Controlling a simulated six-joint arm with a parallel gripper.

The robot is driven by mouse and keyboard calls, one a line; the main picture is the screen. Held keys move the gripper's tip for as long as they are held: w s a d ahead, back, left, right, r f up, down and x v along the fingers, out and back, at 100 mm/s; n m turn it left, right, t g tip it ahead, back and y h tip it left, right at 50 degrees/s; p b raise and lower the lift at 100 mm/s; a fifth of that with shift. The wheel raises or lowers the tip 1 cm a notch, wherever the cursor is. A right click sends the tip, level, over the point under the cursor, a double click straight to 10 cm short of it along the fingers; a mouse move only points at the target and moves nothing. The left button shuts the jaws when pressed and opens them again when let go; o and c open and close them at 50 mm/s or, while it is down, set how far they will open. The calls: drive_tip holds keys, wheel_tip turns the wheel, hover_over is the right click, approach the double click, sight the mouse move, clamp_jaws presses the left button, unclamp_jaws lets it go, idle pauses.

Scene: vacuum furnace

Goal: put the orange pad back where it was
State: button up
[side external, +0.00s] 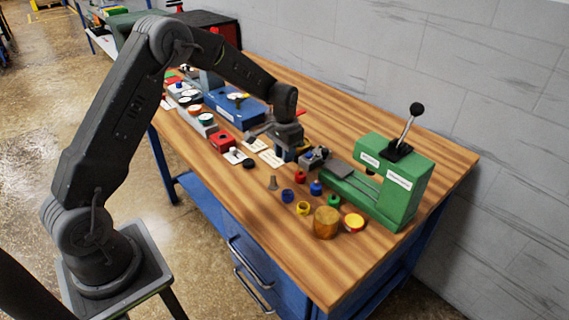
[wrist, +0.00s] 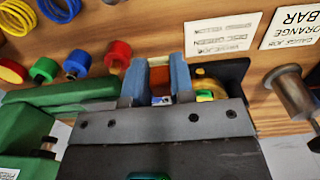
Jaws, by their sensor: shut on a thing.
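My gripper (side external: 290,148) is low over the middle of the wooden bench, just left of the green press (side external: 395,185). In the wrist view its two blue-grey fingers (wrist: 158,78) are close together, with a narrow orange-brown patch (wrist: 159,76) between them. This looks like the orange pad, but most of it is hidden by the fingers. In the side view I cannot make out the pad. A printed card reading "ORANGE BAR" (wrist: 292,27) lies on the bench to the right in the wrist view.
Red, blue, yellow and green rings and caps (side external: 303,208) stand near the press, with an amber jar (side external: 326,222) in front. A blue box (side external: 235,108) and several small parts crowd the left. A metal cylinder (wrist: 290,92) is right of my gripper.

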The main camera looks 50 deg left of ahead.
sight(285, 172)
drive_tip(key=shift+f, duration=1.9)
drive_tip(key=shift+f, duration=0.15)
drive_tip(key=o, duration=0.8)
drive_tip(key=shift+o, duration=0.2)
